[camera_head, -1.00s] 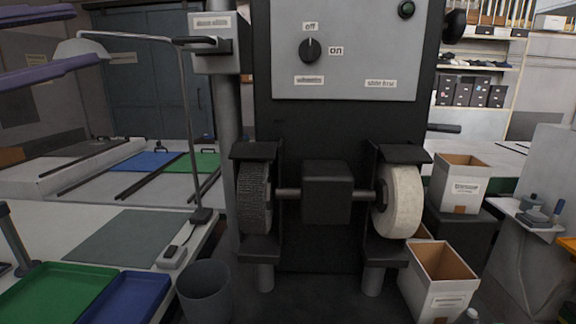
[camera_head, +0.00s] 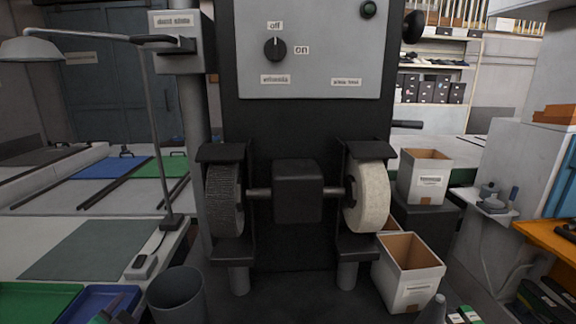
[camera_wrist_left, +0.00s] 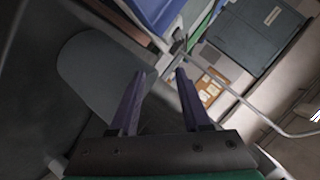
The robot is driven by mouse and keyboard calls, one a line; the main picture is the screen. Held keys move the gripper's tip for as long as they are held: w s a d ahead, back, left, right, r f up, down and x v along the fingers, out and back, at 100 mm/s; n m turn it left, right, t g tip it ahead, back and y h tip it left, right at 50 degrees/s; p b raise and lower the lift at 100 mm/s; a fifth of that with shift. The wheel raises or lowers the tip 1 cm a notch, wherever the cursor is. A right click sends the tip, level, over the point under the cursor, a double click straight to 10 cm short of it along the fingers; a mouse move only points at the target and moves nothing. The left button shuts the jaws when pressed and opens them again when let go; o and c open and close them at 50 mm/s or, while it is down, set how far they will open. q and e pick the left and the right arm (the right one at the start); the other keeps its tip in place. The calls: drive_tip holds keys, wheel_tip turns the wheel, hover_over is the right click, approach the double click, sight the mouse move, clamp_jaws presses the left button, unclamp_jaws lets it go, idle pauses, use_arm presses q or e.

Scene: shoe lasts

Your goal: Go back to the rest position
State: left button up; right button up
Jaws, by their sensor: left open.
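My left gripper (camera_head: 116,310) shows only in part at the bottom left edge of the head view, in front of the blue tray and left of the grey bin. In the left wrist view its two dark purple fingers (camera_wrist_left: 161,76) stand apart with nothing between them. My right gripper cannot be made out in either view.
The grinding machine (camera_head: 305,125) stands ahead, with a dark wheel (camera_head: 224,200) and a pale wheel (camera_head: 368,200); its knob (camera_head: 275,49) points to "off". A grey bin (camera_head: 176,296) stands left, cardboard boxes (camera_head: 410,272) right. A blue tray (camera_head: 100,299) lies on the left table.

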use_arm(q)
drive_tip(key=s+d+f+n+g+h, duration=0.25)
drive_tip(key=s+d+f+g, duration=0.25)
drive_tip(key=s+f, duration=0.35)
drive_tip(key=s+d+f+n+g+h, duration=0.2)
drive_tip(key=s+d+f+n+g, duration=0.15)
drive_tip(key=s+d+f, duration=0.4)
drive_tip(key=s+a+f+m+g, duration=0.1)
drive_tip(key=s+f, duration=0.1)
drive_tip(key=f, duration=1.1)
drive_tip(key=s+a+f+g, duration=0.1)
drive_tip(key=f, duration=1.2)
drive_tip(key=s+a+f, duration=0.3)
drive_tip(key=s+f, duration=0.9)
drive_tip(key=s, duration=0.4)
drive_tip(key=shift+f+m+g, duration=0.25)
drive_tip(key=shift+m+g, duration=0.05)
drive_tip(key=shift+g, duration=0.15)
